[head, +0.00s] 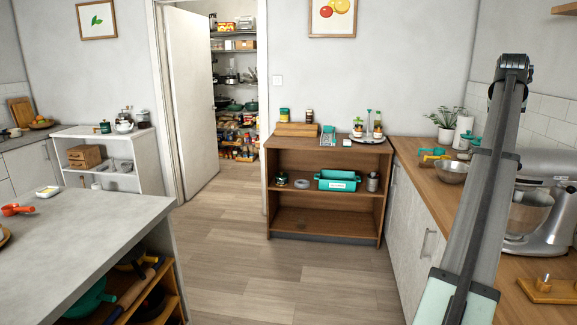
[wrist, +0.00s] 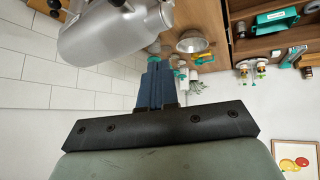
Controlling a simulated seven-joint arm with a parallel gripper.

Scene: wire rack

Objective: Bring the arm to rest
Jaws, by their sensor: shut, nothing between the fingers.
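My gripper (wrist: 157,72) shows in the wrist view, its blue fingers together with nothing between them. It is in the air, apart from any object. The wrist picture is turned over, with the counter at the top and the wall picture at the bottom. In the head view my arm rises steeply on the right, in front of the counter; I cannot make out the fingers there.
A stand mixer (head: 545,200) is on the wooden counter (head: 427,178) at right, close to my arm in the picture; it also shows in the wrist view (wrist: 105,35). A metal bowl (head: 451,172) and plant (head: 446,119) stand farther back. A wooden shelf (head: 326,185) and grey island (head: 95,220) flank open floor.

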